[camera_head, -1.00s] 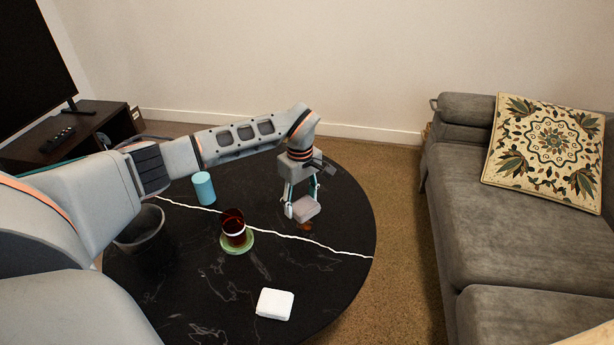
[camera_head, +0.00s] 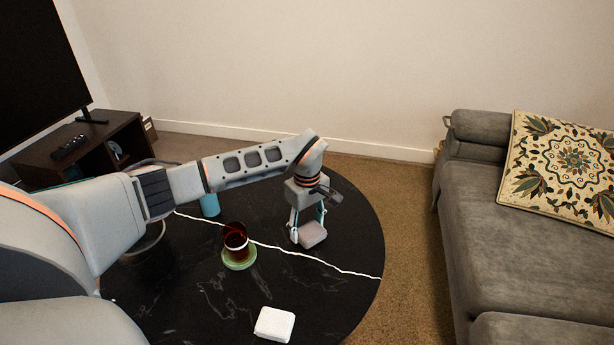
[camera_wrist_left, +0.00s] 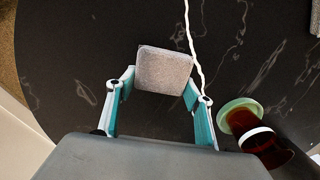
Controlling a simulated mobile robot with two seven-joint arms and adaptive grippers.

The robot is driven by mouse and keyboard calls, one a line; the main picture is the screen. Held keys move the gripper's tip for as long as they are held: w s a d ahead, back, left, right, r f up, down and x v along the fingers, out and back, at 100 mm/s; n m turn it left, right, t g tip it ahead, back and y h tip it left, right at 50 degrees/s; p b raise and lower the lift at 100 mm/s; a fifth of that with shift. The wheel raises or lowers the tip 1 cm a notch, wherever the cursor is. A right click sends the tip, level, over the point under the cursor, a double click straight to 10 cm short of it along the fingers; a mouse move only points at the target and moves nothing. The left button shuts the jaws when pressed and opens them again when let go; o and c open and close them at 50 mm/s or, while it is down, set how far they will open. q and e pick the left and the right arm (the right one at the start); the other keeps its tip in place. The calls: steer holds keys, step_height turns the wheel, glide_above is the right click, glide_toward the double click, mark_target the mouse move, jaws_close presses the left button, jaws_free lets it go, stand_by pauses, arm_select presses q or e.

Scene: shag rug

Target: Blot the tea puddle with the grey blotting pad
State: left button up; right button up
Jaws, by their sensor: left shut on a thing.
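My left gripper (camera_head: 307,227) is shut on the grey blotting pad (camera_head: 313,236) and holds it level, low over or on the black round table (camera_head: 330,290); I cannot tell whether it touches. In the left wrist view the pad (camera_wrist_left: 164,70) sits between the two fingertips of the left gripper (camera_wrist_left: 160,86). The tea puddle is not visible now; the pad covers the place where brown liquid showed before. A glass of dark red-brown tea (camera_head: 236,238) stands on a green coaster (camera_head: 240,262) left of the pad. My right gripper is out of view.
A blue cylinder (camera_head: 210,206) stands behind my left arm. A dark container (camera_head: 143,246) is partly hidden by it. A white block (camera_head: 274,324) lies at the table's front. A grey sofa (camera_head: 520,260) stands at right. The tabletop between glass and block is clear.

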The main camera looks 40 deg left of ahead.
arm_select(q)
steer(key=shift+f, duration=0.6)
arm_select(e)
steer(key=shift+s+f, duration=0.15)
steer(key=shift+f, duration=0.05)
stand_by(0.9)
arm_select(q)
steer(key=shift+w+r+p, duration=0.1)
steer(key=shift+r+p, duration=0.25)
steer(key=shift+r, duration=0.5)
steer(key=shift+r+p, duration=1.6)
steer(key=shift+r, duration=1.15)
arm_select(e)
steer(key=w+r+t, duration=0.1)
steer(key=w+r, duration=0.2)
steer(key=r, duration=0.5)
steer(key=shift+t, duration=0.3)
arm_select(q)
steer(key=shift+f, duration=0.1)
